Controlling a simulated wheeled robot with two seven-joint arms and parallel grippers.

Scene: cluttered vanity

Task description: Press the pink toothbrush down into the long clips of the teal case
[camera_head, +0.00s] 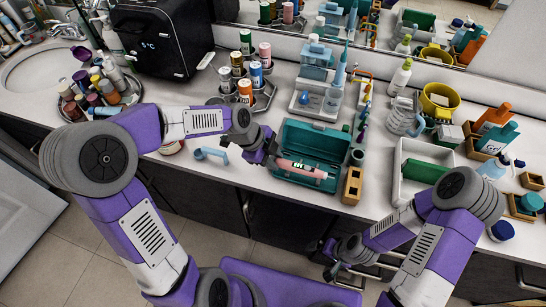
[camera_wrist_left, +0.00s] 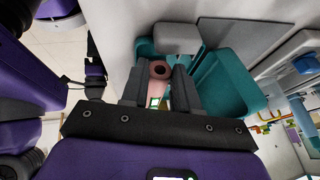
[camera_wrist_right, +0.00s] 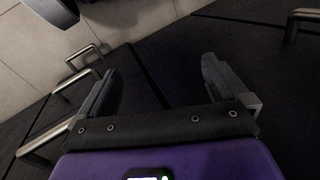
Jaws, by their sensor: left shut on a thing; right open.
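The teal case (camera_head: 318,139) lies open on the counter, its lid raised at the back. The pink toothbrush (camera_head: 302,168) lies along the front part of the case, with a small lit green patch on its handle. My left gripper (camera_head: 272,160) is shut on the left end of the toothbrush. In the left wrist view, the toothbrush's round end (camera_wrist_left: 158,69) shows between the fingers, with the teal case (camera_wrist_left: 222,85) beside it. The clips are too small or hidden to make out. My right gripper (camera_head: 335,262) is open and empty, below the counter's front edge; the right wrist view (camera_wrist_right: 165,85) shows its spread fingers.
A blue-grey handle-shaped item (camera_head: 210,154) lies left of my left gripper. A wooden block (camera_head: 352,185) stands just right of the case. A white tray with a green box (camera_head: 425,171) is further right. Bottles and a teal water flosser (camera_head: 318,85) stand behind.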

